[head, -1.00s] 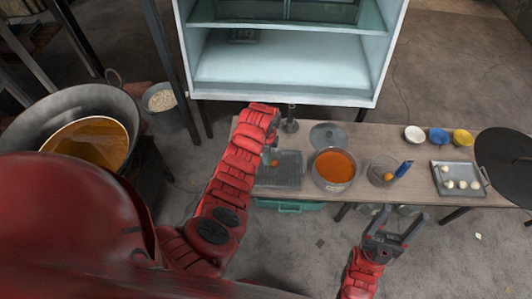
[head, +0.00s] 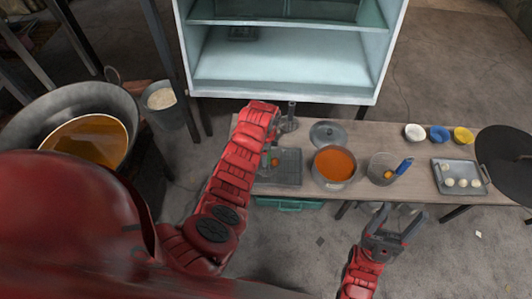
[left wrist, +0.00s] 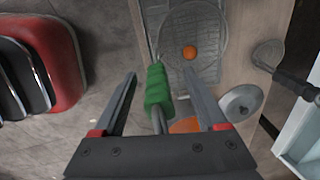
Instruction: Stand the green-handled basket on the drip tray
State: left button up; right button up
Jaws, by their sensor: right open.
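The green-handled basket (left wrist: 215,30) is a round wire basket with an orange ball (left wrist: 190,53) in it, over the drip tray (head: 288,174) in both views. Its green handle (left wrist: 158,88) points back between my left gripper's fingers (left wrist: 160,73) in the left wrist view. Those fingers are apart, with gaps visible on both sides of the handle. Whether the basket's base fully touches the tray is unclear. My right gripper (head: 404,210) is open and empty before the table.
Right of the drip tray stand a pot of orange liquid (head: 334,166), a blue-handled basket (head: 381,171) and a tray of white balls (head: 461,182). A lid (head: 328,134) lies behind the pot. A pale cabinet (head: 285,75) stands behind the table.

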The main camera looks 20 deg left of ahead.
pick_arm(q)
notch_tip(320, 180, up, 9)
jog(key=shift+s+f, duration=0.1)
jog(key=shift+f, duration=0.05)
jog(key=r+p, duration=0.1)
jog(key=r, duration=0.1)
jog(key=r+p, duration=0.2)
jog(key=r, duration=0.1)
jog(key=r+p, duration=0.2)
jog(key=shift+s+d+r, duration=0.15)
jog(key=shift+s+r, duration=0.1)
jog(key=shift+r, duration=0.55)
